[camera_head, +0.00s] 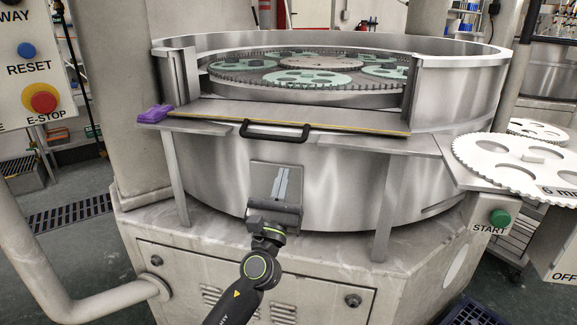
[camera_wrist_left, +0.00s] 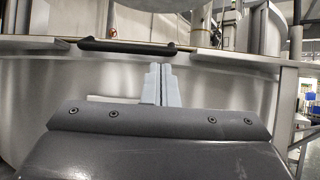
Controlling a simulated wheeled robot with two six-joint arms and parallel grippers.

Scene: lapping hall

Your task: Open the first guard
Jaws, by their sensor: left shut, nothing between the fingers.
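The guard (camera_head: 290,115) is a metal panel with a yellow edge strip, set across the front opening of the round steel machine. A black bar handle (camera_head: 275,131) sticks out from its front edge. The handle also shows in the left wrist view (camera_wrist_left: 127,46), above and left of the fingers. My left gripper (camera_head: 282,180) is shut and empty in front of the steel wall, below the handle and apart from it. Its pale fingers point up and forward in the left wrist view (camera_wrist_left: 160,82). My right gripper is not in view.
Green toothed discs (camera_head: 310,78) lie inside the machine. A purple cloth (camera_head: 155,113) lies at the ledge's left end. A white toothed disc (camera_head: 515,165) is at right, above the green START button (camera_head: 500,218). A red E-STOP (camera_head: 43,101) is at left.

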